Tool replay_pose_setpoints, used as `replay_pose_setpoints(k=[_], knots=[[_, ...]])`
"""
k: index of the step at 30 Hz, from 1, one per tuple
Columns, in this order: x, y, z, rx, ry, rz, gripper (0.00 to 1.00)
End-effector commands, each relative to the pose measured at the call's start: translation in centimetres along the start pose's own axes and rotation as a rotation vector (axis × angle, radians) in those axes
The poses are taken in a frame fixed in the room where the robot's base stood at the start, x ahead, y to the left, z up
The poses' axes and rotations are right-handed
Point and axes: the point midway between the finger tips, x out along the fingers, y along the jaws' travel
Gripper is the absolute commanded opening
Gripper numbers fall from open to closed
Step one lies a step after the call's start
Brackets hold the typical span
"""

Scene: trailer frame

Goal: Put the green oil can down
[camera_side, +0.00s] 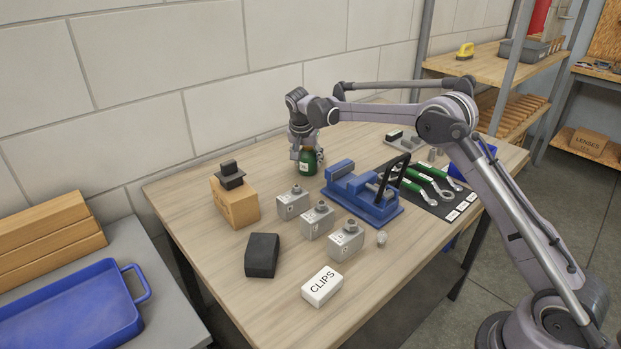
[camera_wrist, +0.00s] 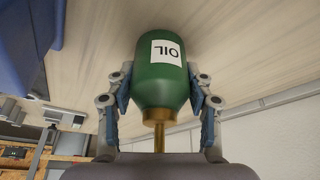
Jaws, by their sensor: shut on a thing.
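The green oil can (camera_side: 308,161) is at the back of the wooden table (camera_side: 170,200), behind the blue vise. It also shows in the wrist view (camera_wrist: 162,82), with a white OIL label and a brass spout pointing toward my wrist. My gripper (camera_side: 306,152) comes down on it from above. In the wrist view its two fingers (camera_wrist: 161,95) press on both sides of the can near the shoulder. The can looks upright. I cannot tell whether its base touches the tabletop.
A blue vise (camera_side: 364,193) stands right of the can. A cardboard box (camera_side: 234,203) with a black piece on top is to the left. A black block (camera_side: 262,255) and a CLIPS box (camera_side: 322,287) lie nearer the front.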

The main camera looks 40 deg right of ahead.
Motion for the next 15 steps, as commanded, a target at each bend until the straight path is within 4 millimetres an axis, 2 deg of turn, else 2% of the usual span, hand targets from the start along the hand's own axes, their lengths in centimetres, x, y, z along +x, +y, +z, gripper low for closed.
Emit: replay_pose_setpoints(k=[9, 10, 12, 15], knots=[[0.21, 0.01, 0.05, 0.0, 0.001, 0.0, 0.05], [0.3, 0.0, 0.09, 0.0, 0.0, 0.0, 0.55], [0.26, 0.01, 0.08, 0.0, 0.0, 0.0, 0.75], [0.25, 0.01, 0.08, 0.0, 0.0, 0.0, 0.75]])
